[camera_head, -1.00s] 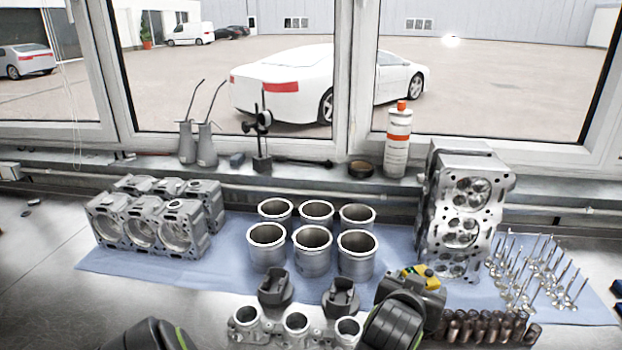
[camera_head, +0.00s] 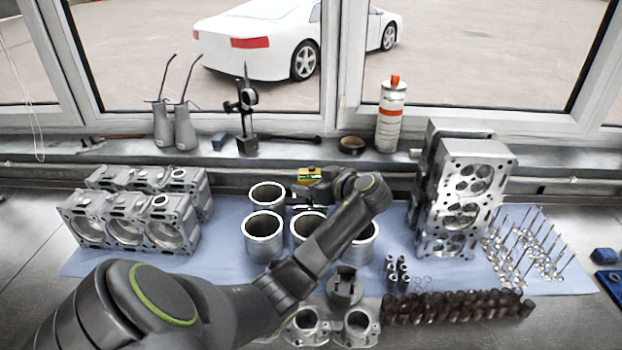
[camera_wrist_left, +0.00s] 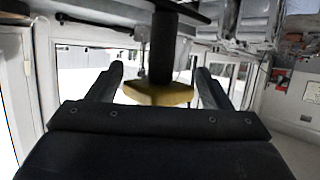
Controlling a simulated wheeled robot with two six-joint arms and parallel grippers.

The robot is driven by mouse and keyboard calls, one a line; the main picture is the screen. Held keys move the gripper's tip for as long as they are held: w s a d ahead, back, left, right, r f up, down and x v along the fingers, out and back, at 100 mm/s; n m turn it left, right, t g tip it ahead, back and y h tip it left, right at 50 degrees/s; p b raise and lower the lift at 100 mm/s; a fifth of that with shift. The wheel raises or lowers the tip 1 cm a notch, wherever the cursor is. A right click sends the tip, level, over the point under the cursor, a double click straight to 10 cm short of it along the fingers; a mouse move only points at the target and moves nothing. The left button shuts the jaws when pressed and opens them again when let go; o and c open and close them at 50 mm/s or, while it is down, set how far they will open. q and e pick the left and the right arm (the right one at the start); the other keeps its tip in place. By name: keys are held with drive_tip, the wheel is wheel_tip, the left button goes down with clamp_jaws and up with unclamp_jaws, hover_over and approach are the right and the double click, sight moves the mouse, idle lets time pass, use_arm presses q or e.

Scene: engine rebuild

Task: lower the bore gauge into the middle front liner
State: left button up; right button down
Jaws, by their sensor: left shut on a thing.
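The middle front liner (camera_head: 304,226) is a grey open cylinder in the front row of several liners, partly hidden behind my left forearm. My left gripper (camera_head: 312,186) is behind it, over the back row, its fingers small and partly covered by my wrist. It is shut on the bore gauge (camera_head: 310,174), whose yellow and green part shows at the fingertips. In the left wrist view the gauge (camera_wrist_left: 158,93) shows a yellow block and a dark cylinder between the two fingers. The gauge's lower end is hidden in the head view. My right gripper is not in view.
The left front liner (camera_head: 263,235) and right front liner (camera_head: 361,245) flank the middle one. An engine block (camera_head: 130,215) stands left and a cylinder head (camera_head: 460,200) right. Valves (camera_head: 525,250) stand at far right; a camshaft-like dark row (camera_head: 455,307) lies in front.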

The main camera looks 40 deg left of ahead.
sight(314, 206)
use_arm(q)
drive_tip(key=shift+d+f+b, duration=0.1)
drive_tip(key=shift+f+b, duration=0.2)
drive_tip(key=shift+f, duration=0.1)
drive_tip(key=shift+f+b, duration=0.6)
drive_tip(key=shift+f, duration=0.3)
drive_tip(key=shift+f+b, duration=0.6)
drive_tip(key=shift+f, duration=0.2)
drive_tip(key=shift+f+b, duration=1.3)
drive_tip(key=shift+f, duration=0.5)
drive_tip(key=shift+f, duration=0.1)
